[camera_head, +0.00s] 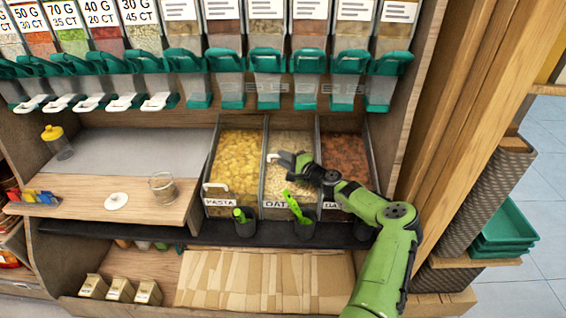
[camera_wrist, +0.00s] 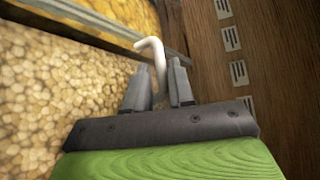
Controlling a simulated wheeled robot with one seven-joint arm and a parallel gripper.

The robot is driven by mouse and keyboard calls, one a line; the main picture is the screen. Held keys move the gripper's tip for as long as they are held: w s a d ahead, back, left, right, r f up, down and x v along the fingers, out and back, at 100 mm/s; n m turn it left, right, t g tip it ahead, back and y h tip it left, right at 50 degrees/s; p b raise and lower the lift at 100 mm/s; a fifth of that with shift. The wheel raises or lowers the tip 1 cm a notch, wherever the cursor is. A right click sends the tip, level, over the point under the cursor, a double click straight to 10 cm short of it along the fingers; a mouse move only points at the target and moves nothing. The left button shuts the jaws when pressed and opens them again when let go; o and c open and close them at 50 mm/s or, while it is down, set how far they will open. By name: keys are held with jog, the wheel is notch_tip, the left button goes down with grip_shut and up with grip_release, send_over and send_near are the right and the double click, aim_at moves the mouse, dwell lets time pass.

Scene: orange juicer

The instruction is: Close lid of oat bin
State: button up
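The oat bin (camera_head: 275,210) is the middle of three clear-sided bins, labelled OAT and full of pale oats, which also show in the wrist view (camera_wrist: 45,90). A white hooked handle (camera_wrist: 152,46) shows in the wrist view between my fingers. In the head view it sits well behind the bin's front edge, unlike the pasta bin's handle (camera_head: 216,187). The lid panel itself is hard to make out. My gripper (camera_head: 287,161) is over the oats; its fingers (camera_wrist: 160,80) are close together on both sides of the handle and appear shut on it.
The pasta bin (camera_head: 237,160) is on the left and a brown-filled bin (camera_head: 345,157) on the right. Dark cups with green scoops (camera_head: 243,225) hang in front. Dispensers with teal spouts (camera_head: 267,62) line up above. A wooden post (camera_head: 450,130) stands to the right.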

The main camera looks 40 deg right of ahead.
jog(key=shift+w, duration=0.4)
grip_shut()
